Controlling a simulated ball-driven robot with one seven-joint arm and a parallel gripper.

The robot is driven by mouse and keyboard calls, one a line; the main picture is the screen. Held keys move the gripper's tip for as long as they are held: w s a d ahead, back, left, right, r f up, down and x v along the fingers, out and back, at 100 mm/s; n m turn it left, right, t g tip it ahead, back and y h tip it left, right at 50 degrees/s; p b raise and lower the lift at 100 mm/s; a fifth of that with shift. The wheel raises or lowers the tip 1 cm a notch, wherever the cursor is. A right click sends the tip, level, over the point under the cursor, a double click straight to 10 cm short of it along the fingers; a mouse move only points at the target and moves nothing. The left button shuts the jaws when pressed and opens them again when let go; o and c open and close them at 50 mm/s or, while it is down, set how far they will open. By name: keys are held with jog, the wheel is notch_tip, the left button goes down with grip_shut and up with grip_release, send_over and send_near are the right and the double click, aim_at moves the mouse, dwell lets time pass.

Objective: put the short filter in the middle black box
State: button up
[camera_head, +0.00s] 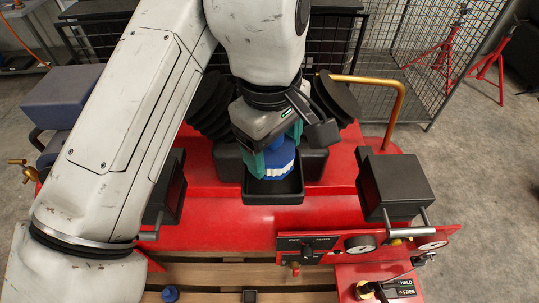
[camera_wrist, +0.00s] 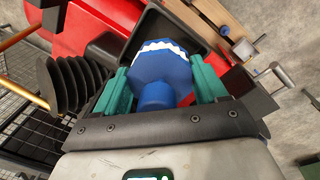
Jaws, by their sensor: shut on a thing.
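The short filter is a blue part with a white toothed band (camera_head: 279,160). It also shows in the wrist view (camera_wrist: 162,68), with a narrower blue neck toward my gripper. My gripper (camera_head: 272,153) has teal fingers shut on it, one on each side; in the wrist view (camera_wrist: 163,84) both fingers show. The middle black box (camera_head: 272,198) is open-topped and sits on the red machine, below and around the filter as seen from the head. Its rim shows beyond the filter in the wrist view (camera_wrist: 151,22). Whether the filter touches the box floor I cannot tell.
A black block with a lever (camera_head: 396,185) stands to the right, and another black block (camera_head: 167,188) to the left. Black bellows (camera_head: 338,98) and a brass pipe (camera_head: 401,100) rise behind. A red gauge panel (camera_head: 340,243) stands in front, above wooden slats (camera_head: 225,275).

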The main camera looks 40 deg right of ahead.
aim_at(273, 159)
jog(key=f+b, duration=0.3)
jog(key=shift+w+d+f, duration=0.15)
jog(key=shift+w, duration=0.15)
jog(key=shift+f, duration=0.25)
jog(key=shift+f+b, duration=0.3)
jog(key=shift+f, duration=0.05)
jog(key=shift+f, duration=0.25)
jog(key=o, duration=0.9)
jog(key=shift+c, duration=0.2)
jog(key=r+p, duration=0.2)
jog(key=r, duration=0.2)
jog(key=r+p, duration=0.2)
jog(key=r, duration=0.2)
jog(key=a+r+p, duration=0.1)
jog(key=r+p, duration=0.1)
jog(key=r, duration=0.3)
jog(key=shift+r+p, duration=0.1)
jog(key=shift+p, duration=0.25)
